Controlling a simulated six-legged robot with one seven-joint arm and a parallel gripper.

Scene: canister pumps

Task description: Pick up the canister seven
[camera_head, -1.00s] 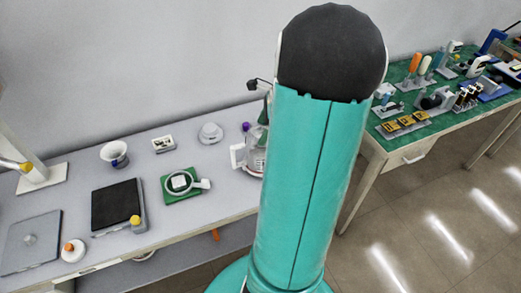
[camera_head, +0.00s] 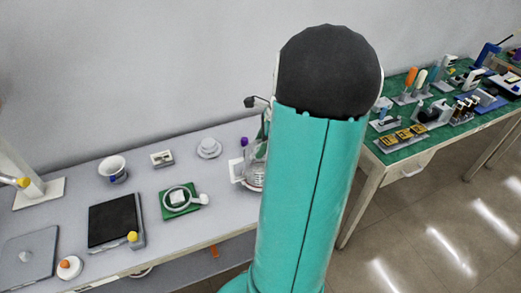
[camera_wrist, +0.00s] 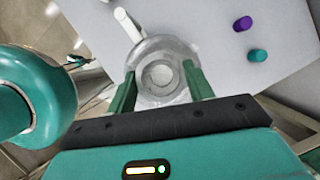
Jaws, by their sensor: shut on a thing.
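The canister (camera_wrist: 160,76) is a clear round vessel with a white handle (camera_wrist: 128,25). In the wrist view it lies between the two green fingers of my gripper (camera_wrist: 160,68), which are shut on it from both sides. In the head view the canister (camera_head: 256,168) shows at the right end of the grey table, partly hidden behind my teal arm. My gripper is mostly hidden there. I cannot tell whether the canister touches the table.
A purple cap (camera_wrist: 242,24) and a teal cap (camera_wrist: 257,55) stand to the right of the canister in the wrist view. The grey table (camera_head: 150,190) holds a balance (camera_head: 115,222), a bowl (camera_head: 112,168) and a green board (camera_head: 170,212). A green-topped table (camera_head: 430,141) stands at the right.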

